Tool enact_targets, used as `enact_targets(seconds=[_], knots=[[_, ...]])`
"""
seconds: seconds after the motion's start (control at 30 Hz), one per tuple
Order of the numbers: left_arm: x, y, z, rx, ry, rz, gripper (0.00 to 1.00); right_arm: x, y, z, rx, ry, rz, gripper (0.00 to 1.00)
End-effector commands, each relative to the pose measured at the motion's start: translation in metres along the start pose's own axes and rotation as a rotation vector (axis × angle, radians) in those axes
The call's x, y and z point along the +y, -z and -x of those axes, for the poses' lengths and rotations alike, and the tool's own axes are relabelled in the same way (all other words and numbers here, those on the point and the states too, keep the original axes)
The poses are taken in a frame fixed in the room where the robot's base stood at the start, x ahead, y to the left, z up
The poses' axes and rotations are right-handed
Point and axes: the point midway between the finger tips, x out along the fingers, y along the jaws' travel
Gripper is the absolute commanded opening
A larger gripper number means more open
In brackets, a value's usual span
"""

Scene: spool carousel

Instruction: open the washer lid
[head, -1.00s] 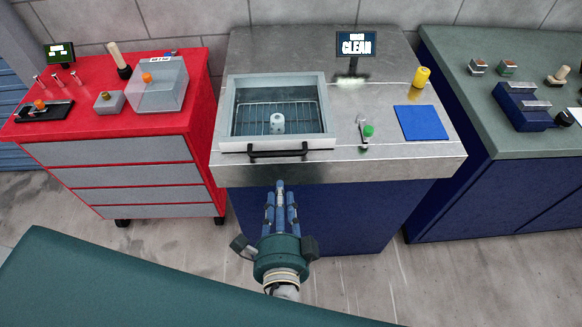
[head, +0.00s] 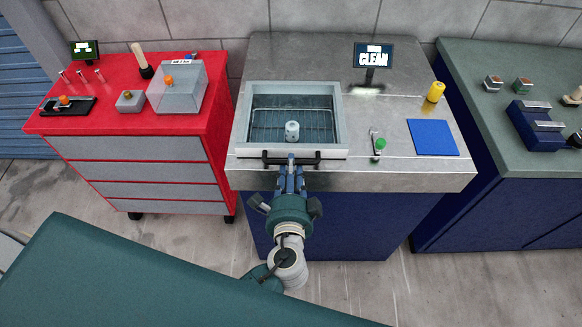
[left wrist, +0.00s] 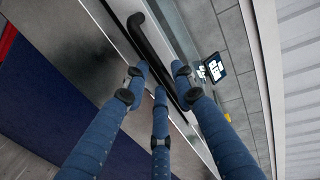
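The washer lid (head: 340,115) is a pale-framed, see-through panel on the metal counter, and it lies flat and closed. A white spool (head: 292,131) shows through it above a wire rack. A black bar handle (head: 272,161) runs along the lid's front edge and crosses the left wrist view (left wrist: 152,42). My left gripper (head: 291,165) is at the middle of the handle. In the left wrist view its blue fingers (left wrist: 159,76) are apart, with the bar running between them; whether they touch it I cannot tell. My right gripper is not in view.
Right of the lid are a small lever with a green knob (head: 379,144), a blue mat (head: 432,137), a yellow cylinder (head: 435,92) and a sign reading "CLEAR" (head: 373,56). A red cabinet (head: 210,130) stands left, a grey-topped bench (head: 480,125) right.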

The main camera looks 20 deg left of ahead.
Motion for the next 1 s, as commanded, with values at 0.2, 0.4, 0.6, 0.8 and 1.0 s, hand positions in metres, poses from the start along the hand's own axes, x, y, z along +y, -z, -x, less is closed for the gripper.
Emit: enact_targets(seconds=[0.2, 0.4, 0.6, 0.8, 1.0], knots=[[0.0, 0.0, 0.0, 0.0, 0.0, 0.0, 0.1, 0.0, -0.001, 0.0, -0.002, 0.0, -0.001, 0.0], [0.001, 0.0, 0.0, 0.0, -0.001, 0.0, 0.0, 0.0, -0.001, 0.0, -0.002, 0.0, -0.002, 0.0], [-0.001, 0.0, -0.006, 0.0, 0.0, 0.001, 0.0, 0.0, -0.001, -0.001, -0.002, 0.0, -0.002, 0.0], [-0.009, 0.0, -0.038, -0.002, 0.005, 0.002, 0.0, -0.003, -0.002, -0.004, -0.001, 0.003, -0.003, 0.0], [-0.021, 0.0, -0.098, -0.002, 0.007, 0.003, 0.0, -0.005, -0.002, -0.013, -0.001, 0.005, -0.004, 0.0]])
